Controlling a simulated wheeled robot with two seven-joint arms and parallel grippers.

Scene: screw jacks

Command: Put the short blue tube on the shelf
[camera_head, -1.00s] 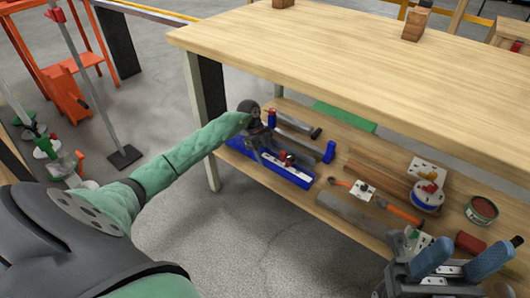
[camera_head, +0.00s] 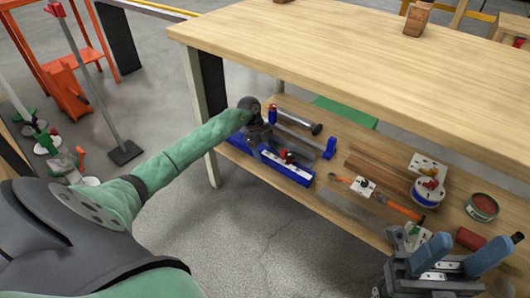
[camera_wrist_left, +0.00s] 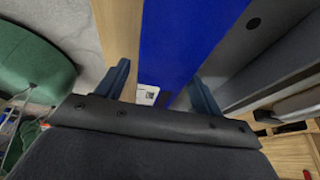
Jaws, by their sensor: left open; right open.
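A long, blue, flat-sided bar (camera_head: 287,169), the likeliest match for the blue tube, lies along the front left of the lower shelf (camera_head: 375,237) under the workbench. My left gripper (camera_head: 262,140) is over its left part, partly hidden by its own wrist. In the left wrist view, the open left gripper (camera_wrist_left: 160,88) has a wide blue surface (camera_wrist_left: 185,40) beyond and between its fingers. I cannot tell how far away it is. A white label (camera_wrist_left: 147,95) shows near the fingertips. My right gripper (camera_head: 460,260) is open and empty at the lower right.
The workbench top (camera_head: 350,60) overhangs the shelf. A blue-ended clamp (camera_head: 330,148), a hammer (camera_head: 400,208), a round blue-and-white container (camera_head: 428,192), an open tin (camera_head: 482,206) and a red block (camera_head: 469,239) crowd the shelf. Bare floor lies in front.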

